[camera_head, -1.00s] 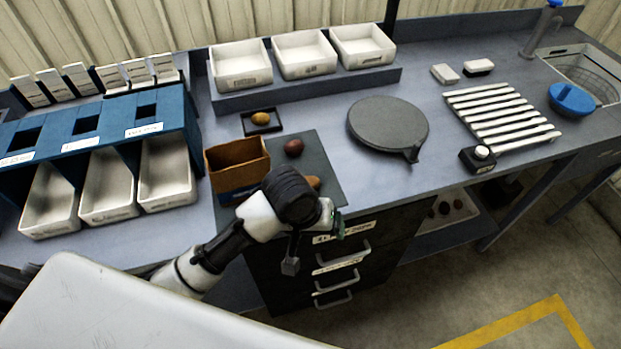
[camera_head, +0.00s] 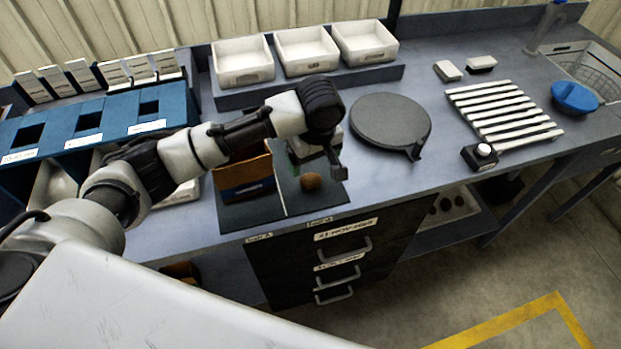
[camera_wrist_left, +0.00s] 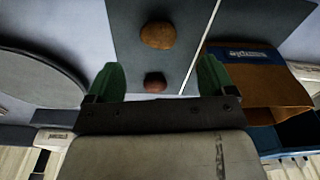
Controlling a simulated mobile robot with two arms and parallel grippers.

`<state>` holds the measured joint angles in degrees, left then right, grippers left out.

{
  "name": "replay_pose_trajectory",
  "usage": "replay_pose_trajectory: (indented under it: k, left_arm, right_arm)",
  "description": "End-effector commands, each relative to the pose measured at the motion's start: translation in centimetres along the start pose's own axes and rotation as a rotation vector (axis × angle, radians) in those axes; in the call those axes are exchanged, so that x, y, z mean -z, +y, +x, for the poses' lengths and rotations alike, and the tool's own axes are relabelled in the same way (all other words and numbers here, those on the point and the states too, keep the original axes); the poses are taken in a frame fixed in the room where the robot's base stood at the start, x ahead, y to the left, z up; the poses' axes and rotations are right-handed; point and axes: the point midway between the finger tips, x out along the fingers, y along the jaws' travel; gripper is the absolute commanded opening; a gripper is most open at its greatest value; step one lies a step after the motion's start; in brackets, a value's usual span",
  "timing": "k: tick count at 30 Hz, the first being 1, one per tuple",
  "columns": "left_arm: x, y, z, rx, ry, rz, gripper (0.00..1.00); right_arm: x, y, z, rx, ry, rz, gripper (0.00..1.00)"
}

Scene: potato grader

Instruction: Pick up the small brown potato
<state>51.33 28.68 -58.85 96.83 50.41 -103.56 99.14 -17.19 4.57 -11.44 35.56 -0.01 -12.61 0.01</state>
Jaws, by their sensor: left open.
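The small brown potato (camera_head: 311,181) lies on the dark mat (camera_head: 262,213) near the bench's front edge. It also shows in the left wrist view (camera_wrist_left: 158,36), beyond the fingertips and roughly centred between them. A reddish-brown potato (camera_wrist_left: 155,82) lies on the mat closer to the gripper, between the green fingers in that view; the arm hides it in the head view. My left gripper (camera_head: 316,162) is open and empty above the mat, just behind the brown potato. Its two fingers (camera_wrist_left: 157,70) stand wide apart. My right gripper is not in view.
An open brown cardboard box (camera_head: 246,180) with a blue label stands just left of the potatoes. A round grey plate (camera_head: 390,125) lies to the right. White trays (camera_head: 308,50) stand behind. The mat's front right is clear.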

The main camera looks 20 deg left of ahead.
Motion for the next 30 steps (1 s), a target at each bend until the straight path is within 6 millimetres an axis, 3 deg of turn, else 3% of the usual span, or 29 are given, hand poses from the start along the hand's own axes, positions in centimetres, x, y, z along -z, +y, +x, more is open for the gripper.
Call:
replay_pose_trajectory:
  k: [3, 11, 19, 27, 30]
  left_arm:
    - [0.0, 0.0, 1.8, 0.002, -0.001, 0.001, 0.84]
    - [0.1, 0.0, 3.9, 0.001, 0.000, 0.001, 0.84]
    - [0.1, 0.1, 7.7, -0.001, 0.000, 0.003, 0.84]
    - [0.1, 0.1, 8.2, -0.004, 0.000, 0.004, 0.84]
    - [0.1, 0.1, 8.2, -0.004, 0.000, 0.004, 0.72]
  right_arm:
    - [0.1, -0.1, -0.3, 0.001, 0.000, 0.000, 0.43]
    - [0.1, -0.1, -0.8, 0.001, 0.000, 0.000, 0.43]
    - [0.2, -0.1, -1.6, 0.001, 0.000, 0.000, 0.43]
    - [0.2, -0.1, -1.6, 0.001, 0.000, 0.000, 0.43]
    - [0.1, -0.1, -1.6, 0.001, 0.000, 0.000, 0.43]
